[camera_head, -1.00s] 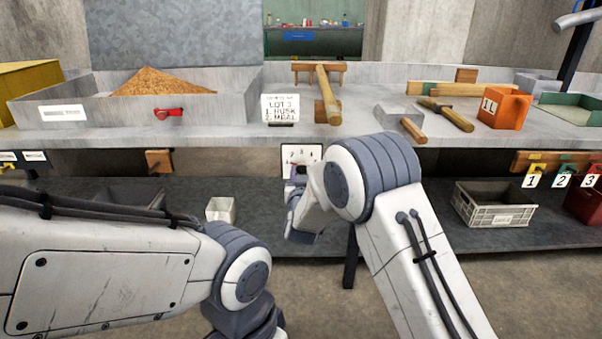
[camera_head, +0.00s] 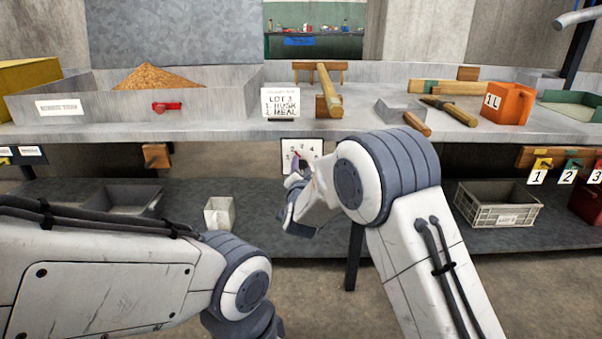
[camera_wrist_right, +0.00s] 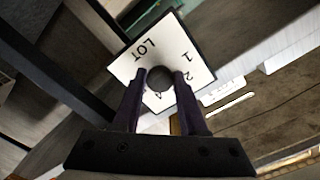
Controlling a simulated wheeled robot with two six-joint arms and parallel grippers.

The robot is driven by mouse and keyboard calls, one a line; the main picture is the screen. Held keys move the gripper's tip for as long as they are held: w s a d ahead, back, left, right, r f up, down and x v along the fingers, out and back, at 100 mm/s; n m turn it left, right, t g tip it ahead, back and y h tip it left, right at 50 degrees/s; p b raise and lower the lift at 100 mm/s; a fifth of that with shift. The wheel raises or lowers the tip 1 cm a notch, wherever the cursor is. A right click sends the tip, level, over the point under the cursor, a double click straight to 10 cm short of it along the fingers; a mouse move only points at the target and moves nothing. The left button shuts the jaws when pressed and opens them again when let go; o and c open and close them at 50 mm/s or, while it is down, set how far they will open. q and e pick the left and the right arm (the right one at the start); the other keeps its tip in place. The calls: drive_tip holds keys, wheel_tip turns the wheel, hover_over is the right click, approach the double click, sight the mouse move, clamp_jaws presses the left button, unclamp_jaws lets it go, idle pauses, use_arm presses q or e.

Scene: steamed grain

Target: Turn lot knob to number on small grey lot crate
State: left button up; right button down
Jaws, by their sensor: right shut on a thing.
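The lot knob (camera_wrist_right: 160,77) is a dark round knob on a white dial plate marked LOT with numbers. The plate (camera_wrist_right: 195,58) also shows in the head view (camera_head: 312,147), below the upper shelf's front edge. My right gripper (camera_wrist_right: 160,82) is shut on the knob, one finger on each side. In the head view my right wrist partly hides the plate, and a small red mark shows near the fingertips. I cannot tell which number the knob points to. The small grey lot crate (camera_head: 471,208) stands on the lower shelf at right; its label is blurred. My left gripper is out of view.
A sign (camera_head: 281,104) on the upper shelf reads LOT, HUSK and MEAL; its number is unclear. A grain tray (camera_head: 120,108), wooden tools and an orange container (camera_head: 512,104) share that shelf. A small white container (camera_head: 219,213) stands below. Numbered tags hang at right.

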drive_tip(key=m+b, duration=0.1)
drive_tip(key=m, duration=0.1)
drive_tip(key=m+b, duration=0.1)
drive_tip(key=shift+f+m+b, duration=0.2)
drive_tip(key=shift+m+b, duration=0.1)
drive_tip(key=shift+m, duration=0.1)
drive_tip(key=m+b, duration=0.2)
drive_tip(key=shift+m, duration=0.4)
drive_tip(key=m+b, duration=0.4)
drive_tip(key=shift+m+b, duration=0.3)
drive_tip(key=shift+b, duration=0.1)
drive_tip(key=m+b, duration=0.4)
drive_tip(key=shift+r, duration=0.15)
drive_tip(key=shift+c, duration=2.3)
unclamp_jaws()
drive_tip(key=shift+r, duration=0.1)
